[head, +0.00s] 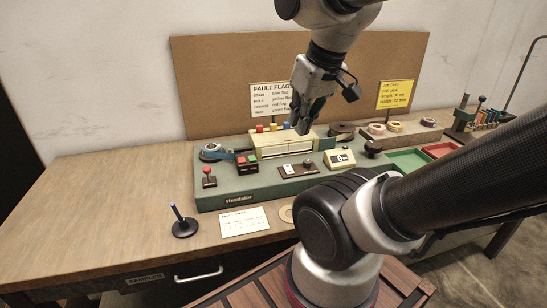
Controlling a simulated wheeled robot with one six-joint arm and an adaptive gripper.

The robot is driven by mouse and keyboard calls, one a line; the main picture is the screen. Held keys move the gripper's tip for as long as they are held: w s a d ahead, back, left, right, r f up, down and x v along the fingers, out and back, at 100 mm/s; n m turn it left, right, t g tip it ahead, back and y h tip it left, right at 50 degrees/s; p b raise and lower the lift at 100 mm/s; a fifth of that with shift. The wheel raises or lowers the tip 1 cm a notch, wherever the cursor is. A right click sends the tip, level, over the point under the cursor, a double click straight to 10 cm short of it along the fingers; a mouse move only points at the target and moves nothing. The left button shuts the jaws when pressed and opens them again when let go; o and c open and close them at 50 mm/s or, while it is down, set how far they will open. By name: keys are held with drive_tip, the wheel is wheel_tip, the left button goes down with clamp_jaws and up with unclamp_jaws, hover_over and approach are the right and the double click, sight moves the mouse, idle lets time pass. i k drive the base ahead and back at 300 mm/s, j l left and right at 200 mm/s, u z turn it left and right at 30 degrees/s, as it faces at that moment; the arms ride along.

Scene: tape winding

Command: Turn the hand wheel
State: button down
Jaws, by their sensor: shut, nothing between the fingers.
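The green winding machine (232,192) stands on the wooden bench. No part is clearly marked as the hand wheel. A dark round knob (373,147) stands at the machine's right, beside the cream counter (340,158), which seems to read 0. A dark flat disc (342,127) lies behind them. Separately, a black round disc with an upright blue handle (183,224) sits on the bench at the front left. My gripper (300,128) points down over the back middle of the machine, shut and empty. It is left of the knob and apart from it. It hides part of the back.
A cream box (273,148) with coloured flags behind it stands under my gripper. A red lever (208,177) is at the left. Tape rolls (396,127) and green and red trays (408,160) are right. A white card (244,222) lies in front. The bench's left is clear.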

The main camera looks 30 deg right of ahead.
sight(374, 147)
drive_tip(key=j+z, duration=0.1)
drive_tip(key=z, duration=0.3)
drive_tip(key=k+j+z, duration=0.1)
drive_tip(key=z, duration=0.3)
drive_tip(key=j+z, duration=0.1)
drive_tip(key=z, duration=0.3)
drive_tip(key=k+z, duration=0.1)
drive_tip(key=z, duration=0.3)
